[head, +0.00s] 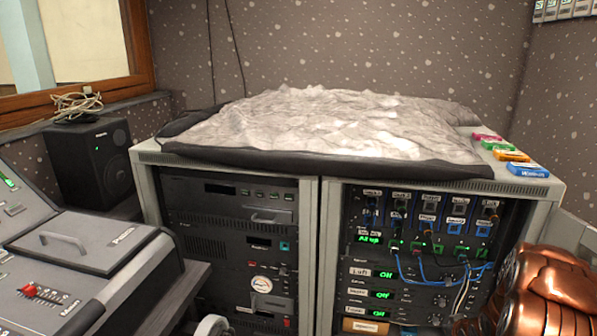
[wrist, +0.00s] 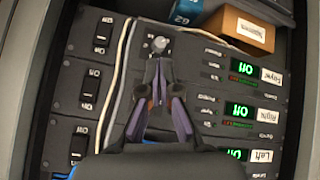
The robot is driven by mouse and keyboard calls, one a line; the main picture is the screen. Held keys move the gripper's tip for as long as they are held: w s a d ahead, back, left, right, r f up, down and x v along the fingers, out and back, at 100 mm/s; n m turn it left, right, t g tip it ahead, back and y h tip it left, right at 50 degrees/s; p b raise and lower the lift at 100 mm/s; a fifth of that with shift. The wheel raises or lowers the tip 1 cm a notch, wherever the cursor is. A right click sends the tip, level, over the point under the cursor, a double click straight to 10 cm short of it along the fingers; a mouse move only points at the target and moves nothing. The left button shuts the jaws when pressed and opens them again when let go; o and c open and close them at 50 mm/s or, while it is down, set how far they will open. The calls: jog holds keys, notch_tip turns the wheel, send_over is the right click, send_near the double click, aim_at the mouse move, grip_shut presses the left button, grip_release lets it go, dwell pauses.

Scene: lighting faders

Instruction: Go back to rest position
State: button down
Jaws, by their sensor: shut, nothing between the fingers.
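My gripper (wrist: 159,72) is shut and empty in the wrist view, its dark fingers pointing at the rack front. Its tips are just below a small silver knob (wrist: 158,45) in the picture; I cannot tell whether they touch it. The panel appears upside down there, with green "Off" displays (wrist: 239,109) on the right and black switches (wrist: 90,88) on the left. In the head view, the right rack (head: 420,240) carries a row of several labelled faders (head: 428,213) above green displays. My copper-coloured arm shows at the lower right; its gripper is hidden there.
A left rack (head: 228,240) stands beside it. A crumpled grey cover (head: 320,125) and several coloured boxes (head: 513,155) lie on top. A mixing desk (head: 65,255) and speaker (head: 95,160) are at left. Loose cables (head: 432,268) hang across the right rack's front.

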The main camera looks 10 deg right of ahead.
jog(key=s+a+r+g+p, duration=0.25)
jog(key=a+r, duration=0.25)
jog(key=r, duration=0.4)
jog(key=s+a+r+g+p, duration=0.1)
jog(key=s+a+r+p, duration=0.35)
jog(key=r, duration=0.35)
jog(key=s+a+r+g+p, duration=0.1)
jog(key=s+a+r+p, duration=0.1)
jog(key=a+r, duration=0.5)
jog(key=s+a+r+g+p, duration=0.2)
jog(key=s+a+r+p, duration=0.1)
jog(key=s+a+r, duration=0.2)
jog(key=s+a+r+g+y+p, duration=0.1)
jog(key=s+a+r+p, duration=0.3)
jog(key=s+r, duration=0.6)
jog(key=s+a+r+g+y+p, duration=0.1)
jog(key=s+a+r+g+p, duration=0.1)
jog(key=s+a+r, duration=0.6)
jog(key=s+p, duration=0.1)
jog(key=s, duration=0.4)
jog(key=shift+s+r+g+p, duration=0.15)
jog(key=shift+r+g+p, duration=0.05)
jog(key=shift+g+p, duration=0.2)
